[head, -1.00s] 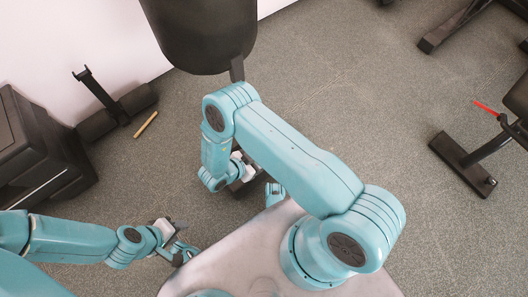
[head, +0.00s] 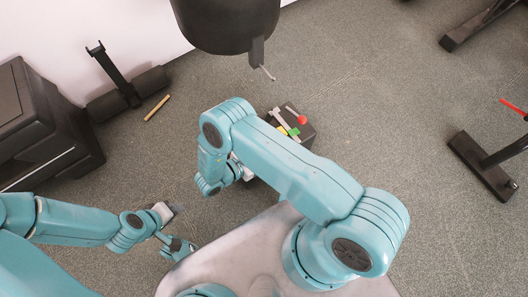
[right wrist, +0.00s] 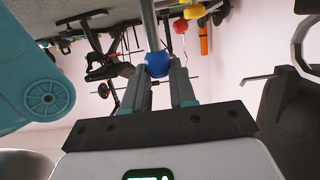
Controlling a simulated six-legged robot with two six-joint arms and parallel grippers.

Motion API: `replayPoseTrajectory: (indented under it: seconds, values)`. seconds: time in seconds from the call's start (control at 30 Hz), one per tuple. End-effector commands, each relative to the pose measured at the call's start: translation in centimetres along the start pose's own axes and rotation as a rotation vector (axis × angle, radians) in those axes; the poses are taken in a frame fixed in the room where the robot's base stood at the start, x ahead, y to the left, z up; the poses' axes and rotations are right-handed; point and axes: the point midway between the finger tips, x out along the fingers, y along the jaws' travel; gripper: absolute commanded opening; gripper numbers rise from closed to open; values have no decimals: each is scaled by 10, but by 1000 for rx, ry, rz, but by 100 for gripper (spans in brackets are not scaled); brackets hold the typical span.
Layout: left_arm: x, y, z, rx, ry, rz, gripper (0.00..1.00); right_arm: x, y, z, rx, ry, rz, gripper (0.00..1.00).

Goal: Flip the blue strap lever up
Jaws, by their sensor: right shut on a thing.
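The blue lever knob (right wrist: 158,64) is a blue ball on a grey metal rod in the right wrist view. My right gripper (right wrist: 160,76) is shut on the blue knob, which sits between its fingertips. In the head view my right arm hides most of this gripper and the blue knob. A dark lever box (head: 302,139) shows beyond that arm, with red, green and yellow parts on it. My left gripper (head: 176,210) is low at the left in the head view, away from the box; its jaws are too small to read.
A red knob (right wrist: 180,27) and a yellow knob (right wrist: 194,11) are near the blue one. A large black cylinder (head: 226,22) stands beyond the box. A black cabinet (head: 38,125) is at left, a black bench frame (head: 484,168) at right.

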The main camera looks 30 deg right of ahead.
Motion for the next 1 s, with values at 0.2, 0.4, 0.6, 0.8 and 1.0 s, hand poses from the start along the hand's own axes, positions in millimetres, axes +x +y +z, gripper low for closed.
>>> replayPoseTrajectory:
  seconds: [0.2,0.4,0.6,0.8,1.0]
  values:
    - [0,0,0,1,0,0,43,0,0,2,-2,-5,-3,0]
    - [0,0,0,0,0,0,43,0,0,1,-2,-5,-2,52]
    - [0,0,0,0,-1,0,43,0,0,1,-1,-4,-2,52]
    - [0,0,0,0,-1,0,43,-1,0,0,-1,-3,-2,52]
    - [-2,1,1,-1,-5,0,43,-1,-1,-2,-1,-3,-2,52]
